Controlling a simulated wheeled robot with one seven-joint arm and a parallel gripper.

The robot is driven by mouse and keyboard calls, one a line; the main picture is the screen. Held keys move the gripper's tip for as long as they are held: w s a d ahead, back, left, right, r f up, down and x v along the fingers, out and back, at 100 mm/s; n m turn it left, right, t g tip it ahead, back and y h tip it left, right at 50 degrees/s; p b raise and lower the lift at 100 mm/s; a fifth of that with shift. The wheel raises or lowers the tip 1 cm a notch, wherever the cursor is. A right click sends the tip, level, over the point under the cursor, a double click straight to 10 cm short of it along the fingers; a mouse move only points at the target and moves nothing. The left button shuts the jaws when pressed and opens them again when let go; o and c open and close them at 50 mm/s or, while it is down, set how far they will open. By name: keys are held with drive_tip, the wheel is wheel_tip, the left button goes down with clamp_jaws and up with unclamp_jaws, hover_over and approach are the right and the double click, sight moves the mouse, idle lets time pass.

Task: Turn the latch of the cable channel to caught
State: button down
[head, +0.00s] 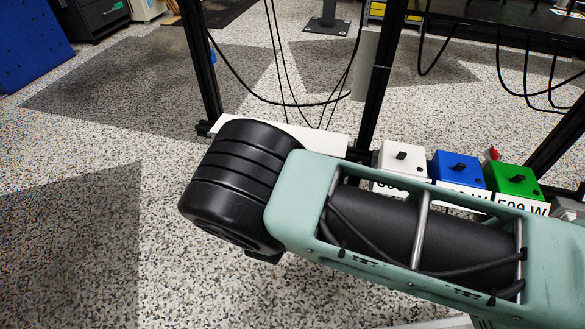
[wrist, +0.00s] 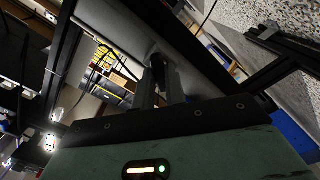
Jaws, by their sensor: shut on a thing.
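In the wrist view a pale grey cable channel (wrist: 115,24) runs diagonally from upper left to lower right. The two fingers of my gripper (wrist: 158,72) reach up to its face and are closed on a small dark part, which looks like the latch (wrist: 157,61). The fingers hide most of the latch, so I cannot tell its angle. In the head view my arm covers the gripper and the latch. A pale strip (head: 322,140), perhaps the channel, shows behind my arm between the dark posts.
White (head: 404,161), blue (head: 461,170) and green (head: 514,180) boxes with black knobs stand in a row behind my arm. Dark frame posts (head: 378,75) and hanging black cables (head: 285,60) are close by. The speckled floor (head: 100,140) on the left is free.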

drive_tip(key=shift+m, duration=0.9)
drive_tip(key=m, duration=0.4)
drive_tip(key=shift+m, duration=0.3)
drive_tip(key=shift+p, duration=0.3)
drive_tip(key=m, duration=0.3)
drive_tip(key=shift+m, duration=0.3)
drive_tip(key=c, duration=1.9)
unclamp_jaws()
drive_tip(key=shift+m, duration=0.3)
drive_tip(key=o, duration=0.6)
